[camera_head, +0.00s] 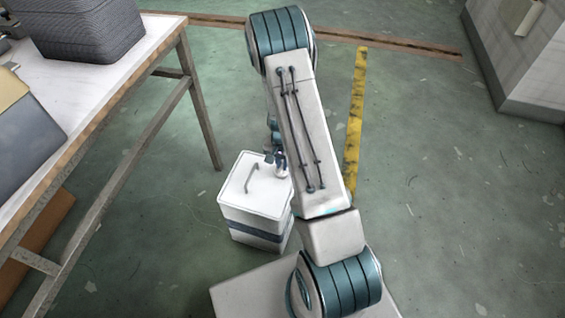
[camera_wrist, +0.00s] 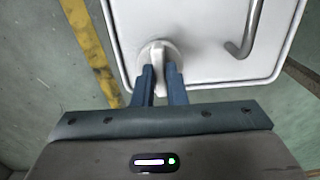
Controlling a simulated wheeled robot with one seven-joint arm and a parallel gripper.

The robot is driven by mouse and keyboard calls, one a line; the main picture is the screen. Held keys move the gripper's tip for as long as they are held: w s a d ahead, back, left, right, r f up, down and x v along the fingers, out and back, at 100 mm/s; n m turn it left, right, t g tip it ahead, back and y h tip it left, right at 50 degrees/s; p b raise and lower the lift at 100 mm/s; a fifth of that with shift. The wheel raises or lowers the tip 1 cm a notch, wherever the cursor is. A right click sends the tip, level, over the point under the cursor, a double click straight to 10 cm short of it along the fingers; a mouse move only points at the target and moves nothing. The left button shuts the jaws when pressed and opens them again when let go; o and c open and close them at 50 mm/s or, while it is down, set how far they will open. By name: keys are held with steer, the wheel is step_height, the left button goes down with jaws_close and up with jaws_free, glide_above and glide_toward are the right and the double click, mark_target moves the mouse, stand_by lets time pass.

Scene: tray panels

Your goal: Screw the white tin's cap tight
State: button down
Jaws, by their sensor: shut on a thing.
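The white tin (camera_head: 255,205) is a square white container with a dark band. It stands on the floor left of my arm in the head view, with a bent metal handle on its top. In the wrist view its top (camera_wrist: 205,70) fills the upper part. The round white cap (camera_wrist: 151,53) sits near a corner of that top and has a raised ridge across it. My gripper (camera_wrist: 160,74) is shut on the cap's ridge, one dark blue finger on each side. In the head view my gripper (camera_head: 279,163) is partly hidden by the arm, and the cap cannot be made out.
A white-topped table (camera_head: 140,50) stands at the left, with a stack of grey trays (camera_head: 85,30) on it. A yellow line (camera_head: 355,120) runs along the green floor behind my arm. A grey cabinet (camera_head: 520,60) stands at the upper right. The floor at the right is clear.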

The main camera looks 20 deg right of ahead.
stand_by(0.3)
steer(key=c, duration=1.5)
jaws_free()
steer(key=shift+o, duration=0.2)
steer(key=shift+r, duration=0.1)
step_height(320, 180, up, 14)
steer(key=p, duration=0.4)
steer(key=shift+f, duration=0.2)
steer(key=s+a+r+n+t+p, duration=0.1)
steer(key=s+r+p, duration=0.6)
steer(key=r, duration=0.9)
steer(key=s+a+r+n+t+p, duration=0.1)
steer(key=s+a+r+n+p, duration=0.3)
steer(key=r, duration=1.1)
steer(key=s+a+r+n+p, duration=0.3)
steer(key=s+r+p, duration=0.7)
steer(key=r, duration=0.6)
steer(key=shift+a+r+t+p, duration=0.35)
steer(key=shift+a+t+p, duration=0.05)
steer(key=shift+p, duration=0.5)
